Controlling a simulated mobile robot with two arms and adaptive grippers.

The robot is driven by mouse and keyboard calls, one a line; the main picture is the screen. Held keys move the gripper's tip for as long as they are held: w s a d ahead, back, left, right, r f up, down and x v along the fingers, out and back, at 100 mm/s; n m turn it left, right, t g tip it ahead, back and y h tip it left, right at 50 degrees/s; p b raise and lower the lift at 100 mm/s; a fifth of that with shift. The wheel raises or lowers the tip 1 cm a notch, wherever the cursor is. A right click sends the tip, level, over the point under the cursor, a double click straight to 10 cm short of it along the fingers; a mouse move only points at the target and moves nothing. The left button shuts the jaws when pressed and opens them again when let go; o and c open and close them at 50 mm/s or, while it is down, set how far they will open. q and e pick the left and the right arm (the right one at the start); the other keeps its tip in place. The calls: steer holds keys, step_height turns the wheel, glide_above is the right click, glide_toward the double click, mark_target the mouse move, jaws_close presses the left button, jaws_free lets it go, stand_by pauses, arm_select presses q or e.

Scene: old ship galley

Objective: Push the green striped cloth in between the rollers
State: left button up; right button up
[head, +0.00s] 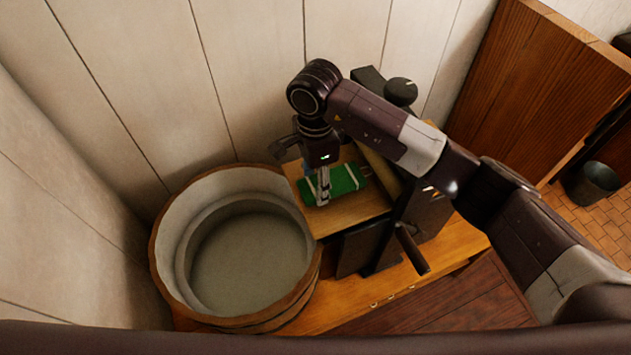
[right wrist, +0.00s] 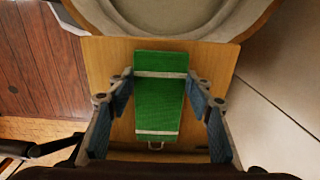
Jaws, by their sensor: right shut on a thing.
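The green striped cloth (head: 345,178), green with white bands, lies on a wooden feed board (head: 352,212) in front of the mangle. My right gripper (head: 322,188) reaches down over it from above. The cloth appears to stop short of the roller. My left gripper is not in view.
A round wooden tub (head: 160,255) stands left of the feed board, close to it. A crank handle (head: 412,250) sticks out from the mangle's front. A plank wall is behind. A metal bucket (head: 594,182) stands on the floor at far right.

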mark_target(330, 182)
steer(key=shift+w+d+b, duration=0.35)
steer(key=shift+d+b, duration=0.05)
steer(key=shift+d, duration=0.25)
stand_by(0.5)
steer(key=shift+w+d, duration=0.15)
steer(key=shift+d, duration=0.4)
steer(key=shift+w+d, duration=0.1)
steer(key=shift+w+d+b, duration=0.1)
steer(key=shift+d+b, duration=0.2)
steer(key=shift+d, duration=0.15)
steer(key=shift+f, duration=0.1)
steer(key=shift+a, duration=0.1)
steer(key=o, duration=1.3)
steer(key=shift+a, duration=0.15)
